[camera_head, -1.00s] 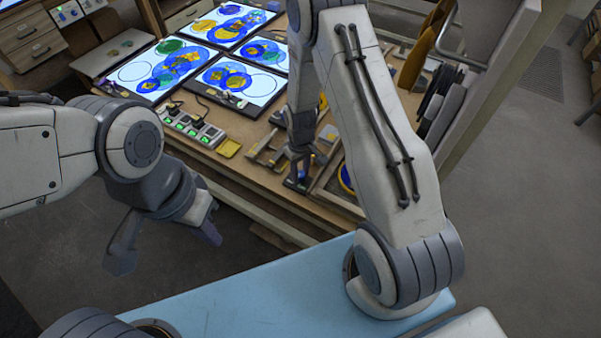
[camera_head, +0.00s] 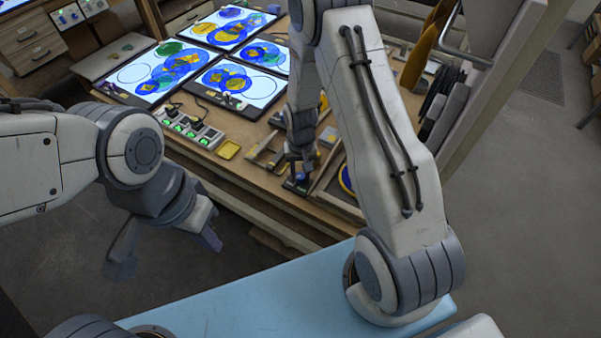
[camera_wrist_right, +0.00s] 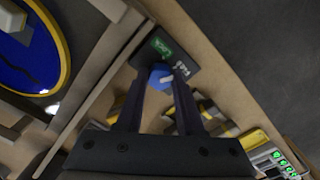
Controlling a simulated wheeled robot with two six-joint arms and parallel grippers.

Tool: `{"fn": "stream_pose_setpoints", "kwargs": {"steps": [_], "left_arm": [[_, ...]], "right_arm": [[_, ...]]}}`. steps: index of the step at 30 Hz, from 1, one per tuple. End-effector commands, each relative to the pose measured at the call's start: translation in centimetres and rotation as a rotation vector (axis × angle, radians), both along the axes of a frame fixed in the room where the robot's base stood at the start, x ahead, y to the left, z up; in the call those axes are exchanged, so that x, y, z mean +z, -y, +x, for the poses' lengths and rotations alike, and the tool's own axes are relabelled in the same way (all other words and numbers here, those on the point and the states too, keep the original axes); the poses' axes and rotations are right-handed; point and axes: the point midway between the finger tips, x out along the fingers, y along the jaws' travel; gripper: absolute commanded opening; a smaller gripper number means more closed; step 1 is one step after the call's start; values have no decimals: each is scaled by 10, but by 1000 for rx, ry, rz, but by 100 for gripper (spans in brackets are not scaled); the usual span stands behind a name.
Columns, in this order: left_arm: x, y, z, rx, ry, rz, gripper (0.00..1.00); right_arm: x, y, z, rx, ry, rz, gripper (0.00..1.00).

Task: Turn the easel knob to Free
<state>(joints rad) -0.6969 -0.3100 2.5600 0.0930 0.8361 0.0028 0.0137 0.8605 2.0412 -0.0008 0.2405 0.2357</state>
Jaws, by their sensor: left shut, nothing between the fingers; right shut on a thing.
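The easel knob (camera_wrist_right: 160,77) is blue with a pale pointer mark and sits on a small dark panel (camera_wrist_right: 190,58) in the right wrist view. In the head view my right gripper (camera_head: 300,172) reaches down to the dark panel (camera_head: 293,186) at the bench's front edge. My left gripper (camera_head: 165,256) hangs empty at the left, off the bench.
Lit glass panels with coloured circles (camera_head: 240,82) lie on the wooden bench. A strip of green-lit switches (camera_head: 188,130) and a yellow square (camera_head: 229,149) are left of my right gripper. A round blue-and-yellow piece (camera_wrist_right: 30,45) lies in a frame beside the knob panel.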

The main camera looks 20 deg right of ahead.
Motion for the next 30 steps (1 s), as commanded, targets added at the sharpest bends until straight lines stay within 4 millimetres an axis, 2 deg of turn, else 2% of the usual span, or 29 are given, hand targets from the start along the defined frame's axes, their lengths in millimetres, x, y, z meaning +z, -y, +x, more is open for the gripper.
{"fn": "stream_pose_setpoints", "kwargs": {"steps": [9,10,11,12,23,26,30], "left_arm": [[0,0,0,0,0,0,0],[0,0,0,0,0,0,0],[0,0,0,0,0,0,0],[0,0,0,0,0,0,0],[-1,0,0,0,0,0,0],[-4,0,0,0,0,0,0],[-10,0,0,0,0,0,0]], "right_arm": [[1,0,1,-5,3,0,0],[1,0,1,-4,2,0,48],[1,0,1,-4,2,0,59],[1,0,1,-4,2,0,66],[3,0,1,-2,2,0,66],[12,0,2,-2,4,0,66],[36,0,2,-2,7,0,66]]}}
